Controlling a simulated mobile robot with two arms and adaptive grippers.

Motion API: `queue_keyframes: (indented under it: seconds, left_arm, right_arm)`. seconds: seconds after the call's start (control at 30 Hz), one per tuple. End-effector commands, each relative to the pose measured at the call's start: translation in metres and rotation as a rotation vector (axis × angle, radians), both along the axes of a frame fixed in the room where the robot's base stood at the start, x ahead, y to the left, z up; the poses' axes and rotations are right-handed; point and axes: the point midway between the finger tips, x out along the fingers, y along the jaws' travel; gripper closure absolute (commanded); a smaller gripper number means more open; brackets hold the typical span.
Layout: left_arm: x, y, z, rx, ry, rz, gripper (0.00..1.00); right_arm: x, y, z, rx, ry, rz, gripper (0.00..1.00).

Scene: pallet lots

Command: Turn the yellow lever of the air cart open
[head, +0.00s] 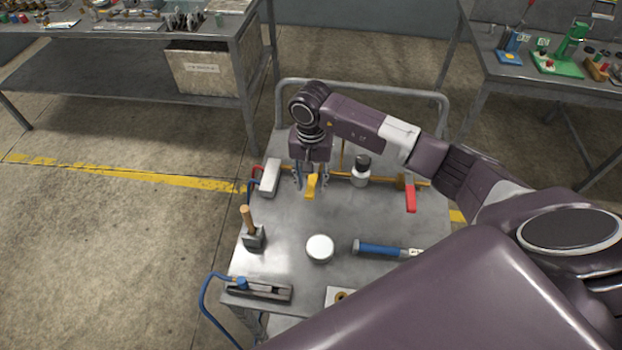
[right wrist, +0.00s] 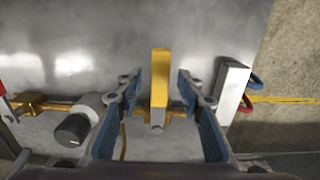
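The yellow lever (head: 311,186) is on the brass pipe line across the grey cart (head: 290,220). In the right wrist view the yellow lever (right wrist: 160,78) points straight up the picture, across the pipe. My right gripper (head: 311,186) hangs over the lever from above. In the right wrist view its blue-padded fingers (right wrist: 158,85) stand open, one on each side of the lever, with a gap to it on both sides. My left gripper is not in view.
A white block (head: 270,178) with hoses sits left of the lever, and a white-and-black regulator (head: 361,172) sits right of it. A red lever (head: 410,198) is further right.

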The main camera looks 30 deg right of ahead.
Motion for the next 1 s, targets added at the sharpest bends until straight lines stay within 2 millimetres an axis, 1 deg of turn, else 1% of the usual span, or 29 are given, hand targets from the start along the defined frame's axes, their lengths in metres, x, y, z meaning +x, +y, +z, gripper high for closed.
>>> queue_keyframes:
  seconds: [0.03,0.1,0.17,0.2,0.5,0.83,1.0]
  left_arm:
    - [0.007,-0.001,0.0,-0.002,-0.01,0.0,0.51]
    - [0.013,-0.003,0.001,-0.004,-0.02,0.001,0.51]
    - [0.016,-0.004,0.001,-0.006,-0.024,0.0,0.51]
    - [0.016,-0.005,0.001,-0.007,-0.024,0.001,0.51]
    - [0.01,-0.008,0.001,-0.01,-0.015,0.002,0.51]
    - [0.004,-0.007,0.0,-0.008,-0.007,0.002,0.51]
    - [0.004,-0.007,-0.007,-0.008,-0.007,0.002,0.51]
  right_arm:
    - [0.0,0.0,0.0,0.0,0.0,0.0,0.65]
    - [0.0,0.0,0.0,0.0,0.0,0.0,0.65]
    - [0.0,0.0,0.0,0.001,-0.001,0.0,0.65]
    - [0.0,0.0,0.0,0.001,-0.001,0.0,0.67]
    - [0.0,0.0,0.0,0.0,0.0,0.0,1.0]
    - [0.001,0.0,0.0,0.0,-0.001,-0.002,1.0]
    - [0.005,-0.001,-0.001,0.001,-0.002,-0.021,1.0]
